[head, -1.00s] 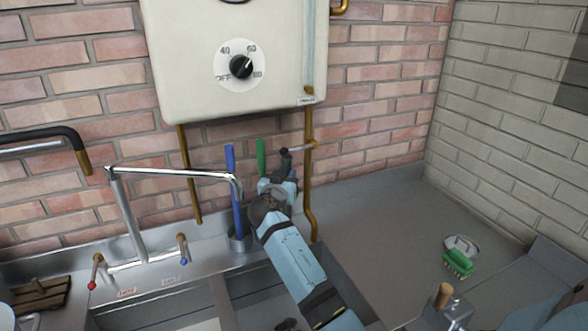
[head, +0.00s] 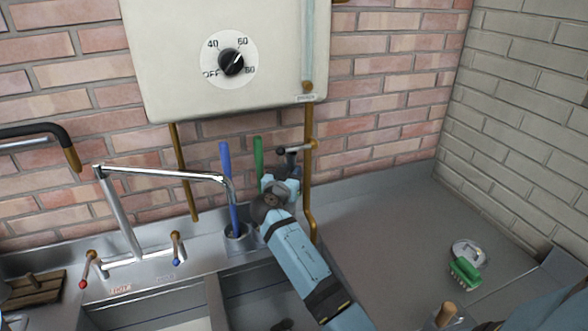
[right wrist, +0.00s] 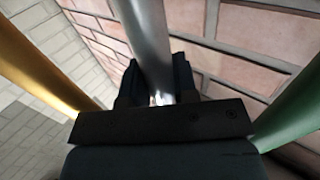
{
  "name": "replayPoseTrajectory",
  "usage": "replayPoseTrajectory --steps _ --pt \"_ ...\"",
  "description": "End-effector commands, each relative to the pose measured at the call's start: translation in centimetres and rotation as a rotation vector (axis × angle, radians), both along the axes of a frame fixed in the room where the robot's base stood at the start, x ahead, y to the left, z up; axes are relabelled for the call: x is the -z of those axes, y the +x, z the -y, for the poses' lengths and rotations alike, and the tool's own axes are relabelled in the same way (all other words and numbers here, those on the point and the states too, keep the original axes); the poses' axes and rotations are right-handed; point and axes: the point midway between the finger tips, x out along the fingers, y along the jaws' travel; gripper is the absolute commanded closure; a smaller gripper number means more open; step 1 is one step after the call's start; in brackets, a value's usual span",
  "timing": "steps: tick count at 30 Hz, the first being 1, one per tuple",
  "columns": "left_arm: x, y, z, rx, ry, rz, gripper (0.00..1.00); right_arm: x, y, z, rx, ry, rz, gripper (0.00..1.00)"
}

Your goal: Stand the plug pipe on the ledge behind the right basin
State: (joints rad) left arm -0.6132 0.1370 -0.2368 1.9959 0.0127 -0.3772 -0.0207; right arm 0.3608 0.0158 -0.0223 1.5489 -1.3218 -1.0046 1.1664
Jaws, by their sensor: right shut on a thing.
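My right gripper (head: 289,166) is behind the basins, near the brick wall, just right of the green rod. In the right wrist view its dark fingers (right wrist: 158,88) are shut on a smooth grey metal pipe (right wrist: 146,38), which I take as the plug pipe. The pipe runs up and away from the fingers; its lower end is hidden. In the head view the gripper and arm mostly hide it. The right basin (head: 250,290) is partly covered by my arm. The ledge (head: 200,262) runs behind the basins. My left gripper is out of view.
A blue rod (head: 229,185) stands in a metal cup (head: 238,240) left of my gripper, with a green rod (head: 258,155) behind. A copper pipe (head: 308,190) with a valve stands close right. The tap (head: 160,173) reaches from the left. A green brush (head: 465,273) lies right.

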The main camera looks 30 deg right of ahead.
Motion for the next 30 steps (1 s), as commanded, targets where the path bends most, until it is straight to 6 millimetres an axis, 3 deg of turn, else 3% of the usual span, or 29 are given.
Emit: replayPoseTrajectory --steps 11,12,15,26,30 --pt "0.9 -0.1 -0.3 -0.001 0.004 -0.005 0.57 0.4 0.0 0.0 0.0 0.0 0.001 1.0" --pt "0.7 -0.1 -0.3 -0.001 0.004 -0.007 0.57 0.2 0.0 0.0 0.0 0.0 0.0 0.64" --pt "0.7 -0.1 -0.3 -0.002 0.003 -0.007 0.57 0.2 0.0 0.0 0.0 0.0 0.0 0.48" --pt "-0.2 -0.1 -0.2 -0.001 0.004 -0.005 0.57 -0.4 0.0 0.0 0.0 0.0 0.0 0.48" --pt "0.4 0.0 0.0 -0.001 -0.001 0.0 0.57 0.1 0.1 0.3 -0.001 0.0 0.0 0.48"
